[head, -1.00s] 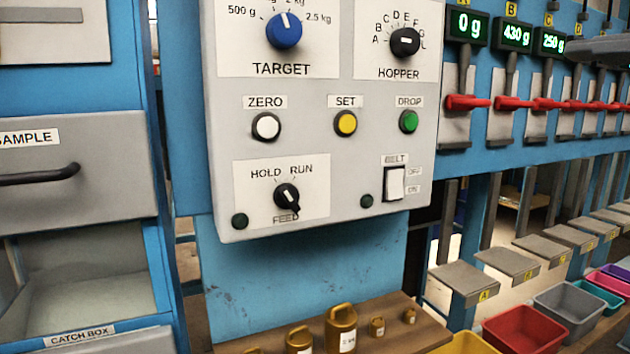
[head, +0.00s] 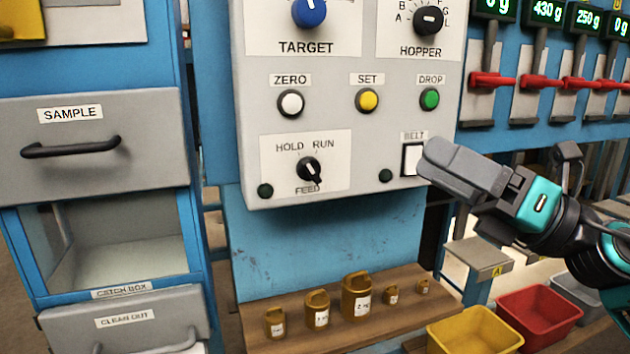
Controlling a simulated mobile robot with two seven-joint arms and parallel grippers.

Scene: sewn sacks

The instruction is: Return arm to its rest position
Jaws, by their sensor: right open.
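My right gripper (head: 497,154) reaches in from the right, in front of the grey control panel (head: 215,20). It is open, and I see nothing between its fingers. One dark finger overlaps the white BELT switch (head: 409,160) at the panel's lower right and hides part of it and its labels. I cannot tell whether the finger touches the panel. The right forearm, black and teal, runs off the right edge. My left gripper is not in view.
A wooden shelf (head: 270,340) with several brass weights (head: 357,300) is below the panel. Yellow (head: 470,335) and red (head: 537,318) bins stand under my right arm. Red levers (head: 490,80) line the upper right. The SAMPLE drawer (head: 90,165) is at left.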

